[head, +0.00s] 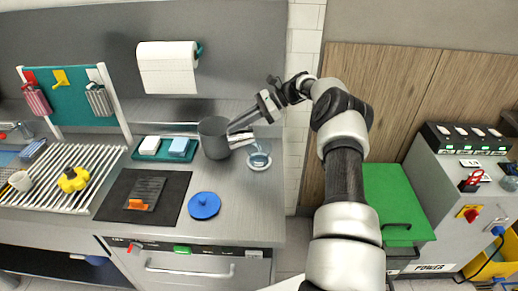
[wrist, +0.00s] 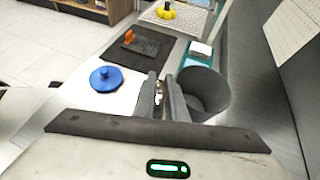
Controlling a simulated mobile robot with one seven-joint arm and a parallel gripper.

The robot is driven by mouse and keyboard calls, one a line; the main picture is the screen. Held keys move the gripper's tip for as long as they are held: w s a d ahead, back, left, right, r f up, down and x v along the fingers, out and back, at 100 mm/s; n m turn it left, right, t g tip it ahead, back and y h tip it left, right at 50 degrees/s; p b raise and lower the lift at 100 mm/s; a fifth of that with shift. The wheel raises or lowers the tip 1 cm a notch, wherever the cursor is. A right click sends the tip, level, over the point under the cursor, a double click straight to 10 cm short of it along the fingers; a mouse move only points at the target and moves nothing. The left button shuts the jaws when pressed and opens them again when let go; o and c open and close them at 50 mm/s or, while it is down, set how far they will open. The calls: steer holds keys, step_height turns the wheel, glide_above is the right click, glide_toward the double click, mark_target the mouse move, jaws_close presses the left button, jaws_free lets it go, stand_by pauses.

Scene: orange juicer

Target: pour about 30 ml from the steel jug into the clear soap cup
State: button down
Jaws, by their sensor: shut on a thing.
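The steel jug (head: 213,140) is a dark grey open vessel above the counter, roughly upright. My gripper (head: 240,133) reaches in from the right and is shut on the jug's handle side. In the wrist view, the jug (wrist: 204,92) is just right of my gripper's fingers (wrist: 161,88), its open mouth showing and its contents not readable. The clear soap cup (head: 259,160) stands right of the jug, near the counter's right end, on a pale round base; it looks bluish. The cup does not show in the wrist view.
A teal tray (head: 137,155) with a white and a blue block lies left of the jug. A blue round lid (head: 204,206) and a black mat (head: 112,207) lie in front. A paper roll (head: 167,68) hangs on the wall behind. Bare counter lies around the lid.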

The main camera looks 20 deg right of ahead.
steer(key=shift+d+r+y+b, duration=0.15)
steer(key=shift+y+b, duration=0.15)
steer(key=shift+b, duration=0.1)
stand_by(0.3)
